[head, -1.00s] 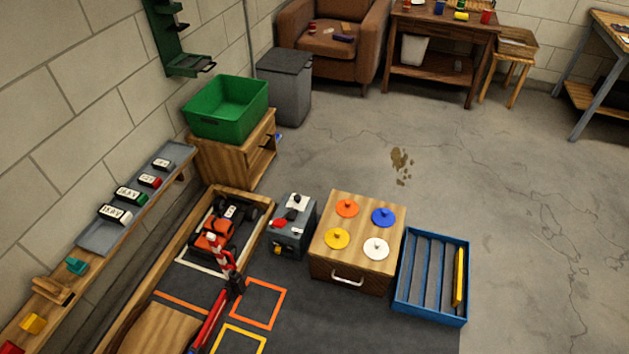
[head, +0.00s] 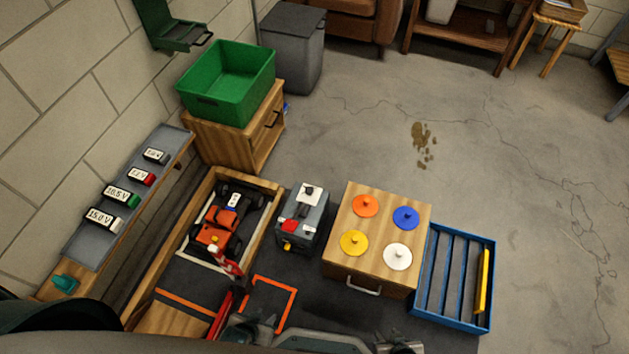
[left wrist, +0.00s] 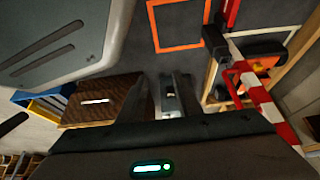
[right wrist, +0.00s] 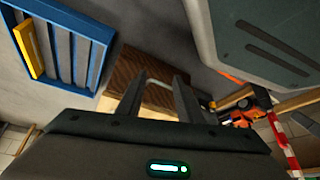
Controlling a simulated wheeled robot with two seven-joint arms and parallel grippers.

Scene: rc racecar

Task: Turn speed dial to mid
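A grey control box (head: 302,222) stands on the dark mat between the red racecar (head: 224,226) and a wooden box. Its top carries a small black knob on a white plate (head: 308,191), a black lever-like part and a red part; a yellow part is on its near side. The dial's setting is too small to read. My left gripper (head: 250,326) is low in the head view, nearer than the box and apart from it. In the left wrist view its fingers (left wrist: 168,88) are open and empty, with the grey box beyond. My right gripper (right wrist: 159,88) is open and empty, facing the wooden box.
The wooden box (head: 375,277) with several coloured discs stands right of the control box. A blue slatted tray (head: 452,320) is beside it. A red-and-white barrier (head: 228,262) stands near the racecar. A green bin (head: 226,82) and a shelf of voltage-labelled blocks (head: 88,240) are at left.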

